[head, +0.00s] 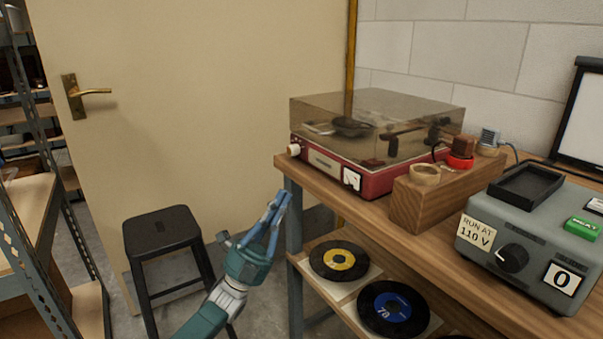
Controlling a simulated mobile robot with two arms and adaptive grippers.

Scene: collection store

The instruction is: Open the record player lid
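The red record player (340,169) stands at the far left end of the wooden workbench. Its smoky clear lid (400,112) is down over the turntable and tonearm. My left gripper (277,203) is below and left of the player, beside the bench's front left corner, apart from the lid. Its blue fingers point up and look close together. I cannot tell whether they touch. Nothing is seen held in it. My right gripper is not in the view.
A wooden block (432,200) and a grey transformer box (535,240) stand on the bench, right of the player. Records (392,308) lie on the lower shelf. A black stool (160,228) stands at left before the door (190,100). Metal shelving (40,240) lines the left edge.

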